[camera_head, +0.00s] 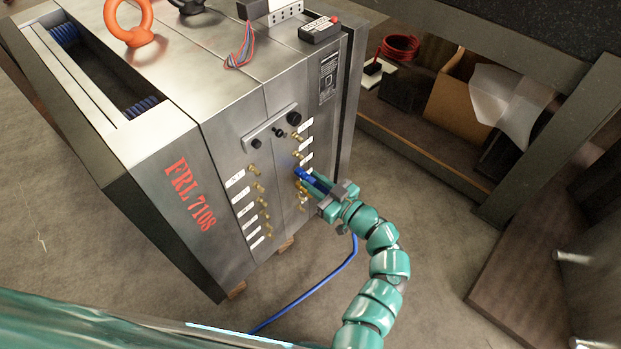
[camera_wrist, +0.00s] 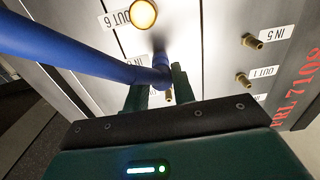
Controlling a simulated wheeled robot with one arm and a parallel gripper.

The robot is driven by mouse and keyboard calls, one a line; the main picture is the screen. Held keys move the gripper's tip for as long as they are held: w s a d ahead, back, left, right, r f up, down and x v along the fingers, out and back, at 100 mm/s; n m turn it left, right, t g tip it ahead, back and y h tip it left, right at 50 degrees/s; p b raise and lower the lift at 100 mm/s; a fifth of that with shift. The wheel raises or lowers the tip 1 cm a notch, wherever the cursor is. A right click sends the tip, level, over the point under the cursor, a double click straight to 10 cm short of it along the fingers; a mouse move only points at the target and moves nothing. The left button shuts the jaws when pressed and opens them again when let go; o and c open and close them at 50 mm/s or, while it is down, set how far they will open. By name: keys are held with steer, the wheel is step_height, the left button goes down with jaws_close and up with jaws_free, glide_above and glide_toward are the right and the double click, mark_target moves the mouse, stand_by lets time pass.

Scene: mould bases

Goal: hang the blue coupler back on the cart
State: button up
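The blue coupler (camera_head: 301,174) is at the brass fittings on the steel mould base's front. In the wrist view the coupler (camera_wrist: 160,72) is between my fingertips, with its blue hose (camera_wrist: 70,48) running off to the upper left. My gripper (camera_head: 313,184) reaches in from the right; its green fingers (camera_wrist: 158,84) sit close on both sides of the coupler and look shut on it. Whether the coupler is seated on a fitting is hidden. I cannot make out the cart for certain.
The mould base (camera_head: 150,135), marked FRL 7108, carries several labelled brass nipples (camera_head: 262,206). The blue hose (camera_head: 310,288) trails down in front of it. A shelf frame (camera_head: 430,160) with a carton (camera_head: 452,98) stands right. A dark brown panel (camera_head: 530,265) is at lower right. Bare floor (camera_head: 425,215) lies between.

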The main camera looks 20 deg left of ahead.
mark_target(315, 183)
jaws_close()
steer(key=shift+d, duration=0.1)
steer(key=shift+b+v, duration=0.35)
steer(key=shift+v, duration=0.5)
steer(key=shift+b+v, duration=0.5)
steer(key=shift+v, duration=1.05)
steer(key=shift+d, duration=0.1)
steer(key=shift+b+v, duration=1.25)
steer(key=shift+v, duration=1.7)
